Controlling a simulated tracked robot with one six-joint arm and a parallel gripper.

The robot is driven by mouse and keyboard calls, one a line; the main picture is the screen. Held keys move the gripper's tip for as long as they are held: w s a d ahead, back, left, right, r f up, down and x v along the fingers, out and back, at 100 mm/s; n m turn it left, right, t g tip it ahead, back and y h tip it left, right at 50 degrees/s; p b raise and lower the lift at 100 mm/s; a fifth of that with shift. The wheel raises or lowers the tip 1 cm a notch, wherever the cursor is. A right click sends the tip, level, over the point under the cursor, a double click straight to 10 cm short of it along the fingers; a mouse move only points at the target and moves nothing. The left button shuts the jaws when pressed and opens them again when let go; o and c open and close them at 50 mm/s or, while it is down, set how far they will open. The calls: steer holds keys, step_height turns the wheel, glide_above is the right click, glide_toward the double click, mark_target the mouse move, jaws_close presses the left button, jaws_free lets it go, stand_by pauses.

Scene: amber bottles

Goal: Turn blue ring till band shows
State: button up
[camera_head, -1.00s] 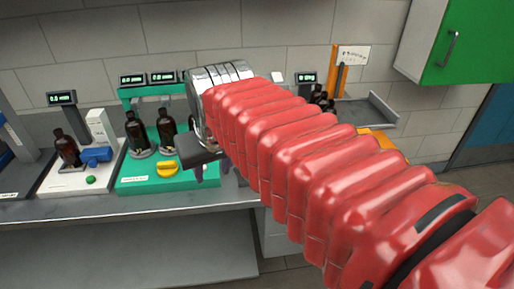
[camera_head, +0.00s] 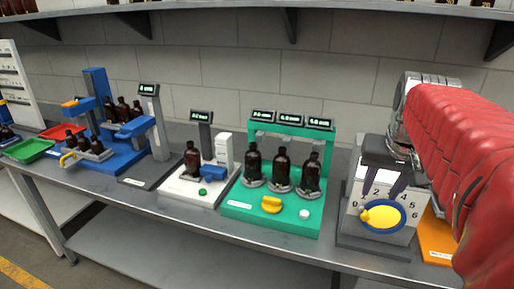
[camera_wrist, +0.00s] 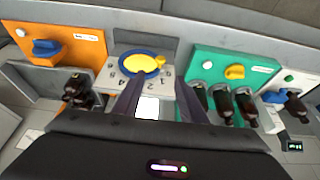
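The blue ring (camera_head: 402,221) surrounds a yellow disc (camera_head: 382,216) on the sloping face of a grey box (camera_head: 354,238). Dark numbers from 0 to 6 run around it, and a small yellow knob (camera_head: 365,215) sits at its left edge. A blank white panel (camera_head: 378,175) lies above the numbers. The ring (camera_wrist: 120,62) also shows in the wrist view beyond my fingertips. My gripper (camera_head: 387,190) is just above the dial face, its two dark fingers apart with nothing between them; it shows in the wrist view (camera_wrist: 158,85). I cannot make out a band.
A teal station (camera_head: 243,213) with three amber bottles and a yellow knob stands to the left. An orange station (camera_wrist: 80,40) with a blue knob is on the dial box's other side. A white station (camera_head: 180,190) with one bottle stands further left. A shelf hangs above.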

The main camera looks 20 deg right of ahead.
mark_target(367, 216)
steer(key=x, duration=1.3)
steer(key=shift+f, duration=0.3)
steer(key=shift+c, duration=0.3)
jaws_close()
